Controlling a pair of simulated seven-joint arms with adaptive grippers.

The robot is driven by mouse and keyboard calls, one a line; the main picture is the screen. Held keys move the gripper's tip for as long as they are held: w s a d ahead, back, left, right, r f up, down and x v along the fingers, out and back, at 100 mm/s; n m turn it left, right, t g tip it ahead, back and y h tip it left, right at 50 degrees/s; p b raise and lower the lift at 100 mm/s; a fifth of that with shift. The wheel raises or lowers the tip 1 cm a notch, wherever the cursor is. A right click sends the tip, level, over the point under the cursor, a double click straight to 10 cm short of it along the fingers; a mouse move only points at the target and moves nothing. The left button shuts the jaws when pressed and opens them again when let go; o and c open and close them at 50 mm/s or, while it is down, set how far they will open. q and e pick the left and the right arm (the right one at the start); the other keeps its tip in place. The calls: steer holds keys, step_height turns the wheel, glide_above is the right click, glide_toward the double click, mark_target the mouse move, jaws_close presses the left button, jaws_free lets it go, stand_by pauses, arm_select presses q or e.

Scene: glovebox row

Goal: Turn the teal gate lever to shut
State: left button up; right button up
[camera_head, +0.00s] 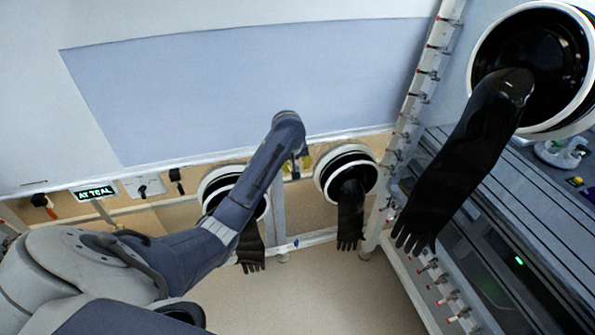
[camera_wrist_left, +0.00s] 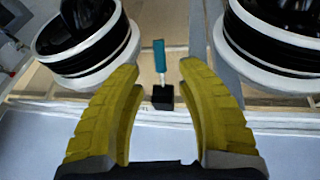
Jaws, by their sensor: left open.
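The teal gate lever (camera_wrist_left: 160,56) shows in the left wrist view, with its teal handle up and a pale metal stem running down to a black block (camera_wrist_left: 162,97). My left gripper (camera_wrist_left: 160,72) is open, with its two yellow fingers on either side of the lever in the picture. I cannot tell whether the lever is between the fingers or beyond them, and no contact shows. In the head view the left gripper (camera_head: 300,162) is partly hidden by my forearm, near the wall between two glove ports. I cannot make out the lever there. My right gripper is not in view.
Glove ports (camera_head: 345,170) with hanging black gloves flank the gripper. A large port with a long black glove (camera_head: 465,160) is at right. A post with several small valves (camera_head: 415,100) stands nearby. An "AT TEAL" sign (camera_head: 95,192) and other levers (camera_head: 176,181) are at left.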

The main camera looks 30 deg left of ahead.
arm_select(q)
steer(key=shift+x, duration=3.05)
steer(key=shift+c, duration=0.4)
jaws_close()
